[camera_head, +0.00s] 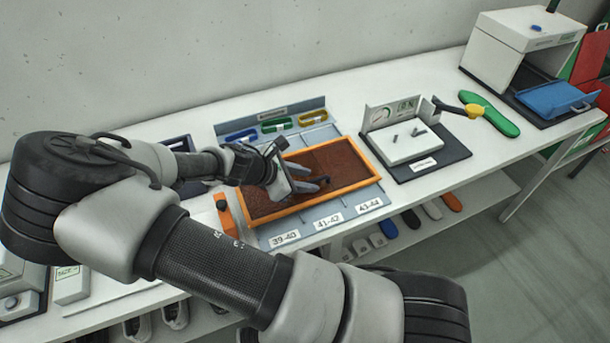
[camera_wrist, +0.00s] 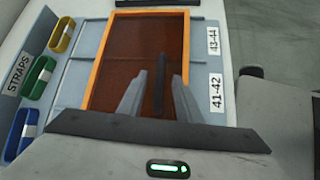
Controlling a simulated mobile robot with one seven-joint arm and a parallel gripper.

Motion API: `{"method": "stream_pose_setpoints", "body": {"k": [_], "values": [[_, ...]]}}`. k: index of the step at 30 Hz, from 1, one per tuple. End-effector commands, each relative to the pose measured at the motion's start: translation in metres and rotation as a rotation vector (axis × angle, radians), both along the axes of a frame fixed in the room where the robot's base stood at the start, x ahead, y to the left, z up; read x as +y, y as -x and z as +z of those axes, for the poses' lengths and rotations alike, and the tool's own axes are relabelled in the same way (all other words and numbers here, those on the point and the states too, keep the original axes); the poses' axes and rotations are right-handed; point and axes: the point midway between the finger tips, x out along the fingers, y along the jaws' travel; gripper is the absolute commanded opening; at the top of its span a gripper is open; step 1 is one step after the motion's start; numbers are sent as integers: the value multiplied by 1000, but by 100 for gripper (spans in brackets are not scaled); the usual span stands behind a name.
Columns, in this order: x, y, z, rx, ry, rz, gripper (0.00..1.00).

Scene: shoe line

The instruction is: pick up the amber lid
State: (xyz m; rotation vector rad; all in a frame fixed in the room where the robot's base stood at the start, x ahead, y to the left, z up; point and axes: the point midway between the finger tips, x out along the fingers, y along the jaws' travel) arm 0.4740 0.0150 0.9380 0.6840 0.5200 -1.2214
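The amber lid (camera_head: 338,157) is a brown see-through panel in an orange frame. It lies over the compartments of a grey-blue tray (camera_head: 345,207) on the white bench. A dark bar-shaped handle (camera_wrist: 159,82) stands on the lid's middle. My gripper (camera_head: 308,184) is over the lid, its two grey fingers pointing at the handle. In the wrist view my gripper (camera_wrist: 160,76) has its fingers apart, one on each side of the handle, with a gap at both sides. Whether the fingertips reach the handle's height is hard to tell.
Blue, green and yellow strap holders (camera_head: 278,124) line the tray's back. A white device on a dark base (camera_head: 432,166) stands close to the right. An orange piece with a black knob (camera_head: 227,214) stands at the tray's left. A green insole (camera_head: 490,113) lies farther right.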

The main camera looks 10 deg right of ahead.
Motion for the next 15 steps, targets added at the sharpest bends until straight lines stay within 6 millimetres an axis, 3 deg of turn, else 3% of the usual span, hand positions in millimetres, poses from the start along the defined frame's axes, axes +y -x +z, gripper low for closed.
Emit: {"method": "stream_pose_setpoints", "body": {"k": [4, 11, 15], "values": [[-10, -4, -11, 1, 0, -1, 32], [-11, -5, -12, -1, -1, 1, 32], [-11, -5, -12, -1, -1, 1, 12]]}}
